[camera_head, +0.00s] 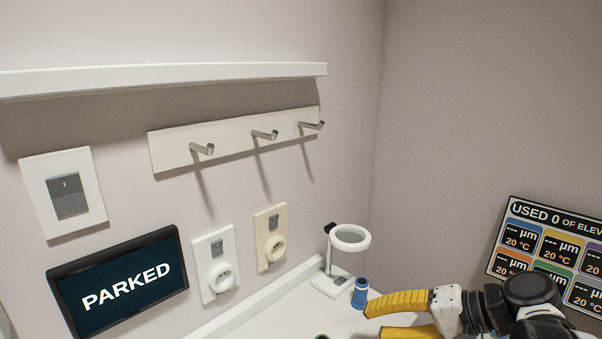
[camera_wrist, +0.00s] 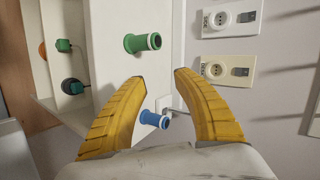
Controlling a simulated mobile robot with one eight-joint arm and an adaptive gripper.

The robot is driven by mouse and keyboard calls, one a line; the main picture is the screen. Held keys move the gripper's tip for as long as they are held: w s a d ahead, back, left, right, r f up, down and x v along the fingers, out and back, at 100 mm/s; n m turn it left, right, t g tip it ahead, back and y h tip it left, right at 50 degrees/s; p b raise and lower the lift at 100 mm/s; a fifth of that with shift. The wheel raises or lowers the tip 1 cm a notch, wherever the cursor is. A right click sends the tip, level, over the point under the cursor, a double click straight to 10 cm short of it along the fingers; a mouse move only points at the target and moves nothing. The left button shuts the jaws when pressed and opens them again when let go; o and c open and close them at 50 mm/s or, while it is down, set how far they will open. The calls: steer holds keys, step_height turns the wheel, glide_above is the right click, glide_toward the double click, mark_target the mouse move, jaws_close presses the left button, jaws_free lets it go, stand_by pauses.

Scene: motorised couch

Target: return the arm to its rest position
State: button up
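My gripper (camera_head: 374,321) is at the lower right of the head view, with its yellow fingers pointing left over the white counter. The wrist view shows the gripper (camera_wrist: 160,76) with its two curved fingers spread apart and nothing held between them. A blue cylinder (camera_wrist: 154,120) shows in the gap between the fingers, beyond them on the white surface. The blue cylinder also shows in the head view (camera_head: 360,293), just left of the fingertips. Only part of my arm shows at the lower right; the rest is out of frame.
A ring-topped stand (camera_head: 349,238) is near the corner. A green cylinder (camera_wrist: 142,43) lies beyond the fingertips. The wall has sockets (camera_head: 271,238), a hook rail (camera_head: 235,138) and a screen reading PARKED (camera_head: 120,284). A label board (camera_head: 550,250) is at right.

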steer(key=s+d+f+n+t+h, duration=0.1)
steer(key=s+d+n+h, duration=0.3)
steer(key=s+h, duration=0.5)
steer(key=shift+s+f+n+t+h, duration=0.4)
steer(key=shift+n+t+h, duration=0.1)
steer(key=shift+n+h, duration=0.15)
steer(key=shift+d, duration=0.1)
stand_by(1.0)
